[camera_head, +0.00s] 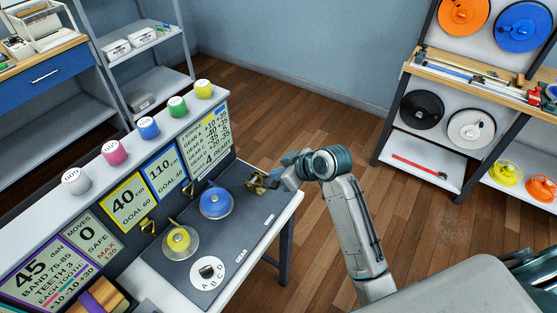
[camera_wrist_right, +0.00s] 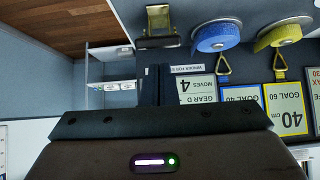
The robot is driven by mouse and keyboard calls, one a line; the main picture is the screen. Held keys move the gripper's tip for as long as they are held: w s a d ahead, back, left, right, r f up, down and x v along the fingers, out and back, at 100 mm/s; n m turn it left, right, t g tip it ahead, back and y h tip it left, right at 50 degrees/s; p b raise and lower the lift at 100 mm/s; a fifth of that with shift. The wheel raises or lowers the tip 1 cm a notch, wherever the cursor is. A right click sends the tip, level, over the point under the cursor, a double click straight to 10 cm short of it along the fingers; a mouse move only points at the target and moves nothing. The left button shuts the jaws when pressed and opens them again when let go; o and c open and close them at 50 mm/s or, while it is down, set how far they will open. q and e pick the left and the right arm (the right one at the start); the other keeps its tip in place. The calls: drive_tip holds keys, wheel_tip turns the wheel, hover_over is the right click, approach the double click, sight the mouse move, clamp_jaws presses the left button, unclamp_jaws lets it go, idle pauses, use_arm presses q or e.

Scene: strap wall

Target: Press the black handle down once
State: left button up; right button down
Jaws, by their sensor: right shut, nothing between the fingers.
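A brass lever assembly with a dark bar (camera_head: 258,182) stands at the far right end of the grey bench top. I take its dark bar as the black handle; it also shows at the top of the right wrist view (camera_wrist_right: 158,42), below a brass bracket. My right gripper (camera_head: 277,181) is shut and empty, close beside the lever on its right in the head view. In the right wrist view its dark fingers (camera_wrist_right: 157,85) are together, just below the bar in the picture. I cannot tell whether they touch it. My left gripper is not in view.
A blue strap reel (camera_head: 216,203) and a yellow one (camera_head: 179,241) sit on the bench. A white A-B-C-D dial with a black knob (camera_head: 207,272) lies in front. Number boards (camera_head: 164,173) line the back. Wooden floor is free right of the bench; a reel rack (camera_head: 433,129) stands farther right.

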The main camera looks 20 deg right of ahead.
drive_tip(key=shift+s+d+f, duration=0.25)
drive_tip(key=shift+s+f, duration=0.05)
drive_tip(key=shift+f, duration=0.05)
drive_tip(key=shift+a+f, duration=0.1)
drive_tip(key=shift+w, duration=0.1)
drive_tip(key=shift+f, duration=0.25)
drive_tip(key=f+t+b, duration=0.1)
drive_tip(key=b, duration=0.2)
drive_tip(key=s+d+f+t+y+b, duration=0.1)
drive_tip(key=b, duration=0.2)
drive_tip(key=s+f+t+y+b, duration=0.1)
drive_tip(key=b, duration=0.1)
drive_tip(key=shift+d+f+b, duration=0.25)
drive_tip(key=shift+f+b, duration=0.15)
drive_tip(key=shift+s+d+f+y+b, duration=0.1)
drive_tip(key=shift+f+y+b, duration=0.2)
drive_tip(key=shift+f+b, duration=0.1)
drive_tip(key=shift+s+f, duration=0.1)
